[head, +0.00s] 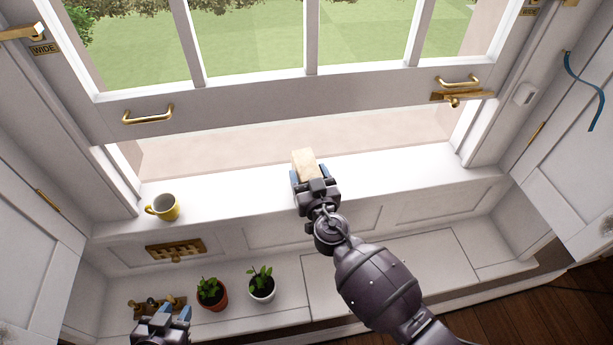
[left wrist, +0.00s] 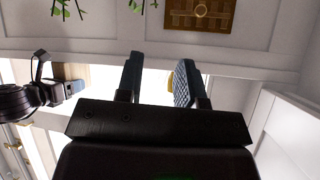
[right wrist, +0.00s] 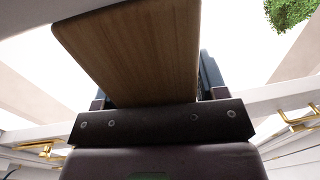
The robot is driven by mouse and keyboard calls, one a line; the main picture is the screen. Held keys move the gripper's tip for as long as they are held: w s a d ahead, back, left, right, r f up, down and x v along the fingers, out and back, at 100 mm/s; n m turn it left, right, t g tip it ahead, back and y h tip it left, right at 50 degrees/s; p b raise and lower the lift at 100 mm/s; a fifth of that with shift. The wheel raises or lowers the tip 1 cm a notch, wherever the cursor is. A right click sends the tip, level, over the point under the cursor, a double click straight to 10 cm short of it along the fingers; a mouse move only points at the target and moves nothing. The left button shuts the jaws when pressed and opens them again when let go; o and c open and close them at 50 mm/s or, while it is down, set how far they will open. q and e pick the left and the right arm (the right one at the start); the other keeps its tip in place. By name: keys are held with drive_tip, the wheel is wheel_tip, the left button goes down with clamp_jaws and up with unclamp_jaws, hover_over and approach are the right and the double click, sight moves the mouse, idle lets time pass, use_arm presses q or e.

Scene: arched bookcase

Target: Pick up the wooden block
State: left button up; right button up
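The wooden block (head: 304,160) is pale and box-shaped, at the middle of the white window sill. In the right wrist view the block (right wrist: 140,50) fills the space between the fingers, with no clear gap seen. My right gripper (head: 309,178) has its blue fingers on both sides of the block and looks shut on it. I cannot tell whether the block touches the sill. My left gripper (head: 176,318) is at the lower left, far from the block. Its fingers are apart and empty in the left wrist view (left wrist: 160,80).
A yellow mug (head: 163,207) stands on the sill at left. Two potted plants (head: 211,293) (head: 262,284) stand on the lower ledge near my left gripper, beside a brass fitting (head: 150,305). The window sash (head: 300,95) is raised above the sill. The sill right of the block is clear.

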drive_tip(key=c, duration=0.7)
drive_tip(key=shift+r, duration=0.15)
